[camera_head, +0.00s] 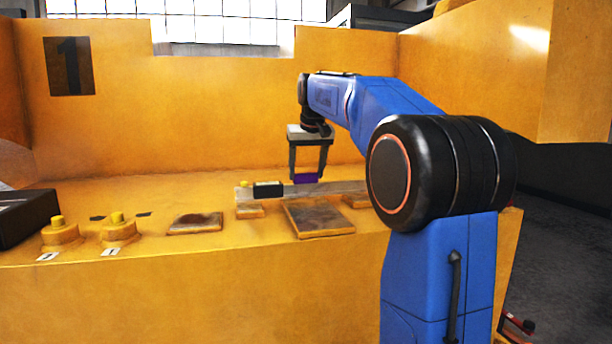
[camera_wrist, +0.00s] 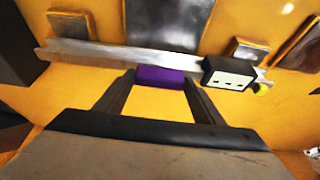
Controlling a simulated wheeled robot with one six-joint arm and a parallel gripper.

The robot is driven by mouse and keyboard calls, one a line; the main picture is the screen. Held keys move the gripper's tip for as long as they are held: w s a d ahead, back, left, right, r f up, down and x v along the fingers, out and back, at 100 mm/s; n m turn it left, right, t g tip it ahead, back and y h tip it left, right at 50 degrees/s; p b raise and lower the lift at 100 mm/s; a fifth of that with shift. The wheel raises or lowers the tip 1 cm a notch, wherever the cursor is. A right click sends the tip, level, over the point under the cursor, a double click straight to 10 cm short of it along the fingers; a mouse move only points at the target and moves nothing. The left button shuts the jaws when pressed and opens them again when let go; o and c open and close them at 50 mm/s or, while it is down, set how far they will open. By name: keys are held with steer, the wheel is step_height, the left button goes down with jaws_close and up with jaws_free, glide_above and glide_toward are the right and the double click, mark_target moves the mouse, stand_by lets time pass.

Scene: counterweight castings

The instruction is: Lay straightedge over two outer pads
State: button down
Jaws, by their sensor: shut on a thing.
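The straightedge (camera_head: 340,187) is a long grey bar with a purple grip (camera_head: 306,178) and a black block (camera_head: 268,190) near one end. My gripper (camera_head: 307,179) is shut on the purple grip, with the fingers pointing down. In the wrist view the bar (camera_wrist: 110,55) runs across the picture, its ends by two small outer pads, the left one (camera_wrist: 68,25) and the right one (camera_wrist: 248,50). In the head view these pads (camera_head: 250,212) (camera_head: 357,201) show below the bar. I cannot tell whether the bar touches them.
A large plate (camera_head: 320,220) lies between the outer pads; another plate (camera_head: 195,223) lies left. Two yellow knobbed pieces (camera_head: 60,235) (camera_head: 118,231) with labels stand further left, near a dark box (camera_head: 25,215). A yellow wall (camera_head: 210,120) rises behind.

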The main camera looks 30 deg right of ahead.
steer(key=shift+d+f, duration=0.1)
steer(key=shift+f, duration=0.5)
steer(key=shift+f, duration=0.1)
steer(key=shift+c, duration=2.4)
jaws_free()
steer(key=v, duration=1.2)
steer(key=shift+s, duration=0.1)
